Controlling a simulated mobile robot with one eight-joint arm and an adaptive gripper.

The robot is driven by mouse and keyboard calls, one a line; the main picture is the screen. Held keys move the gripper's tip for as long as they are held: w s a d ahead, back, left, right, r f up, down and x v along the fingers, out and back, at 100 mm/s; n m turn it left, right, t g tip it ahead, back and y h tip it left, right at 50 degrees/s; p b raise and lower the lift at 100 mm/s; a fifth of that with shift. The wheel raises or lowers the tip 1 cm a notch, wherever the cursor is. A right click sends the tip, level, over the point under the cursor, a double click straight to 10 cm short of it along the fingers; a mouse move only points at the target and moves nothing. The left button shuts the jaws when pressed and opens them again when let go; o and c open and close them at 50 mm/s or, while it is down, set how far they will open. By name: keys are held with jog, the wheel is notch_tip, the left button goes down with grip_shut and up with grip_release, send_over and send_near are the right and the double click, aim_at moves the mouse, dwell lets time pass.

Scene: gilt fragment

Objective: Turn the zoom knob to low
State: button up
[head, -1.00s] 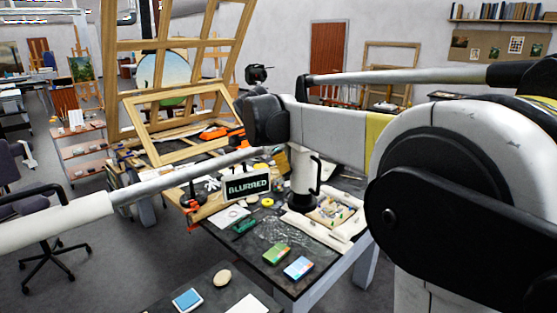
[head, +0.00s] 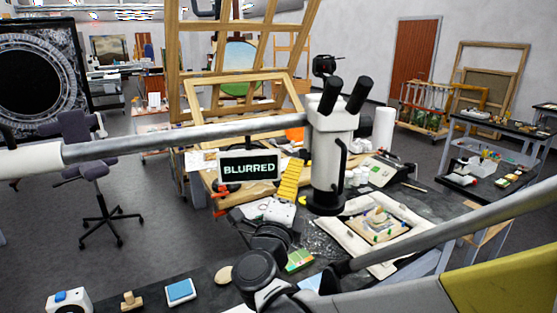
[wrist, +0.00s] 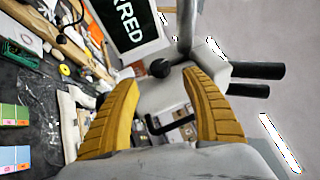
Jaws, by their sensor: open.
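A white microscope (head: 328,148) with two black eyepieces stands on the dark worktable (head: 440,206). It shows tilted in the wrist view (wrist: 204,78). A round black knob (wrist: 160,68) on its side appears between my fingertips in the wrist view; I take it for the zoom knob. I cannot make out its setting. A screen (head: 248,166) reading "BLURRED" stands left of the microscope. My gripper (head: 299,172) is open, its yellow ribbed fingers beside the microscope's left side. The wrist view shows both fingers (wrist: 160,80) spread and empty; contact with the knob cannot be told.
A padded tray (head: 378,226) with small pieces lies right of the microscope's base. Wooden frames (head: 240,100) stand behind the screen. Open floor (head: 150,215) lies left.

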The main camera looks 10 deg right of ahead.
aim_at(301, 157)
jog(key=b+x, duration=0.1)
jog(key=x, duration=0.8)
jog(key=c, duration=1.2)
